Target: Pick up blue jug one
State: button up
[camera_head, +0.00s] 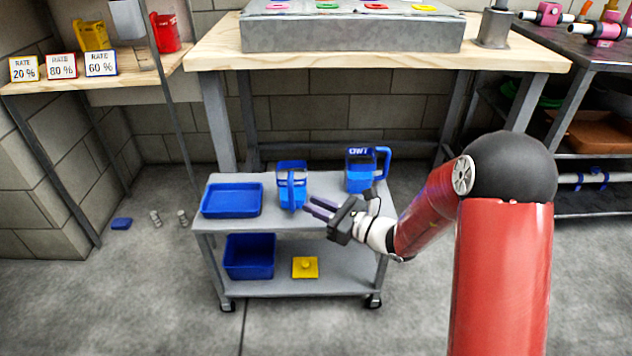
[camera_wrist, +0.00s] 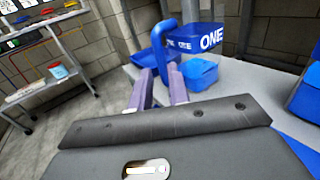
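Blue jug one (camera_head: 291,190) stands upright on the top shelf of the grey cart (camera_head: 262,226), its handle towards my gripper. In the wrist view it is a clear jug with blue liquid and a blue band reading "ONE" (camera_wrist: 208,38). My gripper (camera_head: 318,208) is to the right of the jug and close to it, its purple fingers pointing at the handle. In the wrist view the fingers (camera_wrist: 160,85) are apart with nothing held between them. The blue handle (camera_wrist: 163,50) shows just beyond the fingertips; I cannot tell whether they touch it.
A second blue jug (camera_head: 360,168), its lettering reading "OWT", stands at the cart's right. A blue tray (camera_head: 232,199) is at the left. A blue bin (camera_head: 249,256) and yellow lid (camera_head: 305,267) are on the lower shelf. A wooden workbench (camera_head: 380,58) stands behind.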

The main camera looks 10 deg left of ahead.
aim_at(292, 210)
jog(key=x, duration=0.7)
jog(key=shift+w+a+f, duration=0.1)
jog(key=shift+a, duration=0.25)
grip_shut()
